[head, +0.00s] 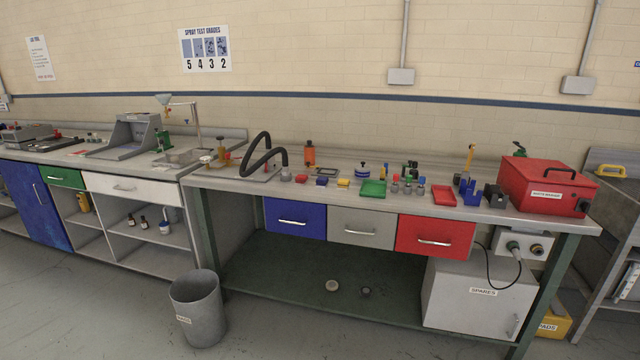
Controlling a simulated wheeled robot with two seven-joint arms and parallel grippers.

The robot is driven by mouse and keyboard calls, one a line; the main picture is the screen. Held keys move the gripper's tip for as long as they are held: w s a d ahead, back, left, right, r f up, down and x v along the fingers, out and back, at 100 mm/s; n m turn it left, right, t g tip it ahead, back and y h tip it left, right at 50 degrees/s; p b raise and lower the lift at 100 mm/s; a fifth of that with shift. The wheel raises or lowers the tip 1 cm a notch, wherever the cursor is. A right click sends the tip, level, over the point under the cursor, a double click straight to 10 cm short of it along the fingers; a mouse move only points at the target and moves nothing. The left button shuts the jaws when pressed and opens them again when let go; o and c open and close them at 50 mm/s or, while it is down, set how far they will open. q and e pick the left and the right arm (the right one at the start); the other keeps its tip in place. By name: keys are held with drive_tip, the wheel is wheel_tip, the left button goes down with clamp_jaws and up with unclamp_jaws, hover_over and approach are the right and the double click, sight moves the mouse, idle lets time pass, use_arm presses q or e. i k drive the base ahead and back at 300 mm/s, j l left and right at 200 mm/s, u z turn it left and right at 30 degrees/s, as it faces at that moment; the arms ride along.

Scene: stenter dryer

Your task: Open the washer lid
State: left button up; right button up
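A red box-shaped machine (543,188) stands at the right end of the long workbench; it looks like the washer. Its top lid (550,173) appears shut, with a black arched handle (546,168) on it. A white label is on its front, too small to read surely, and a dark round knob (584,206) is at its lower right. Neither of my grippers shows in the head view.
The workbench (400,204) holds several small items left of the red machine, including a green tray (373,188) and a red tray (444,196). A grey bin (198,308) stands on the floor at the left. A white spares cabinet (478,299) sits under the bench.

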sight(547, 165)
drive_tip(key=z, duration=1.3)
